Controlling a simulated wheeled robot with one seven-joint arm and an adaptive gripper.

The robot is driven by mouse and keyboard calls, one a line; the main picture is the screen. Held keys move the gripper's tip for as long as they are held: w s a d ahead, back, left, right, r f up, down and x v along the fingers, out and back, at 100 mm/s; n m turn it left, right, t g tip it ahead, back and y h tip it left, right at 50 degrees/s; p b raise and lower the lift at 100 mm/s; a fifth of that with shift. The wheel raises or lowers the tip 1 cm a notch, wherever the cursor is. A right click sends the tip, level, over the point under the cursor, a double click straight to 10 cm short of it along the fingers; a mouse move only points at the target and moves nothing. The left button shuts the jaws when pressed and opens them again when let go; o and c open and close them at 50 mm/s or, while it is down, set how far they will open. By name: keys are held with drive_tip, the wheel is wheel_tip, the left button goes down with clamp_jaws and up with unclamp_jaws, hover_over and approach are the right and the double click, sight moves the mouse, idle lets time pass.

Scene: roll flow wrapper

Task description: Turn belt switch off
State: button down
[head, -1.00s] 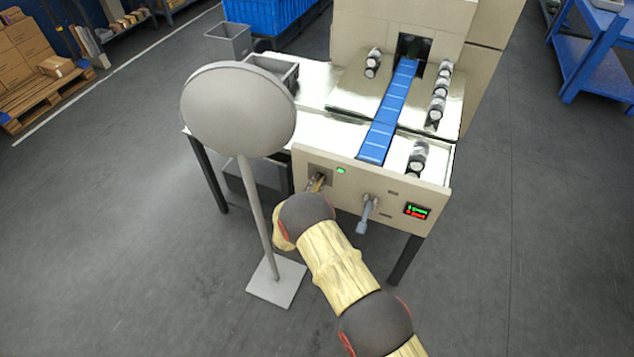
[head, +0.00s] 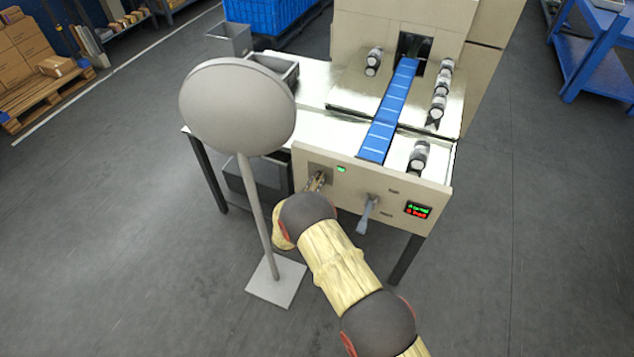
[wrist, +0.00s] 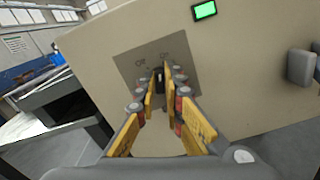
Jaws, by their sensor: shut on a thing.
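The belt switch (wrist: 159,78) is a small dark knob on a grey plate (wrist: 190,62) on the front of the beige panel (wrist: 240,80). Marks for off and on show above it, too blurred to read surely. My gripper (wrist: 160,88) is at the plate, its yellow-padded fingers shut on the belt switch, one on each side. In the head view my gripper (head: 316,182) reaches the left part of the panel and hides the switch. A green lamp (head: 341,169) is lit beside the plate; it also shows in the wrist view (wrist: 204,10).
A grey lever (head: 367,213) sticks out of the panel to the right, with a lit red and green display (head: 418,210) beyond. A round grey disc on a stand (head: 238,108) rises close to the left of my arm. A blue belt (head: 388,115) runs across the table.

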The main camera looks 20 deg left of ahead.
drive_tip(key=n+b, duration=0.1)
drive_tip(key=n, duration=0.3)
drive_tip(key=shift+a, duration=0.15)
drive_tip(key=shift+a+n+b, duration=0.15)
drive_tip(key=shift+n+b, duration=0.55)
drive_tip(key=shift+n, duration=2)
drive_tip(key=c, duration=2)
unclamp_jaws()
drive_tip(key=shift+c, duration=0.2)
drive_tip(key=shift+o, duration=0.7)
drive_tip(key=shift+s, duration=0.1)
drive_tip(key=s+a, duration=0.1)
drive_tip(key=s, duration=1)
drive_tip(key=shift+s, duration=0.4)
